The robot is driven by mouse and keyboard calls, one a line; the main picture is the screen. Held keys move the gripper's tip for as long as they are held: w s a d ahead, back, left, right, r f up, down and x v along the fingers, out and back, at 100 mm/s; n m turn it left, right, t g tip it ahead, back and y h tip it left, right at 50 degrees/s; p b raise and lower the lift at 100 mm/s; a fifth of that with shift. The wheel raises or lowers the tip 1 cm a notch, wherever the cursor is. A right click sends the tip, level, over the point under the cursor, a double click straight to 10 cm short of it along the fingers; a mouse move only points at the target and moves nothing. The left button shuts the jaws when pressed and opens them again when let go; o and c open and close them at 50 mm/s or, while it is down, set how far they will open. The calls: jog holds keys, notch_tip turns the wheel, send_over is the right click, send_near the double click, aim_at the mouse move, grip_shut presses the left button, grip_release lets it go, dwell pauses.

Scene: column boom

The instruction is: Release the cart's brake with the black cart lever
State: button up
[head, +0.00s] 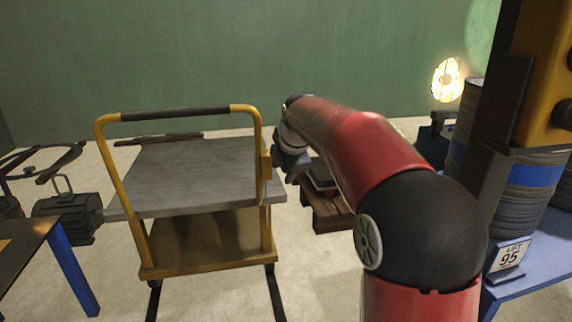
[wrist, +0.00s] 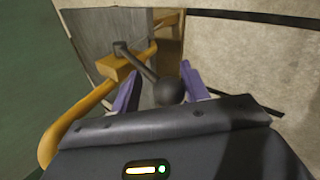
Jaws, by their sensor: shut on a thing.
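The cart (head: 195,170) stands left of centre in the head view, with a grey deck and a yellow push handle (head: 112,170). A yellow block (head: 265,163) sits on the handle's right upright; it also shows in the wrist view (wrist: 113,69). The black cart lever (wrist: 168,92) runs from this block to a round knob. My gripper (wrist: 160,72) has its purple fingers on either side of the lever at the knob and is shut on it. In the head view, my gripper (head: 291,165) is beside the right upright and the lever cannot be made out.
A wooden pallet (head: 330,212) lies on the floor right of the cart. A table with a blue leg (head: 72,265) and a dark motor (head: 65,215) are at left. A blue bench (head: 540,283) with a "LIFT 95" sign (head: 508,257) and stacked discs is at right. A lamp (head: 447,80) glows behind.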

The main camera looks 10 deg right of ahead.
jog(key=shift+s+f, duration=0.1)
jog(key=shift+f, duration=0.6)
jog(key=o, duration=1)
jog(key=shift+a, duration=0.1)
jog(key=shift+s+r, duration=0.15)
jog(key=shift+r, duration=0.35)
jog(key=p+v, duration=0.1)
jog(key=v, duration=0.6)
jog(key=shift+r+p, duration=0.2)
jog(key=shift+p, duration=0.1)
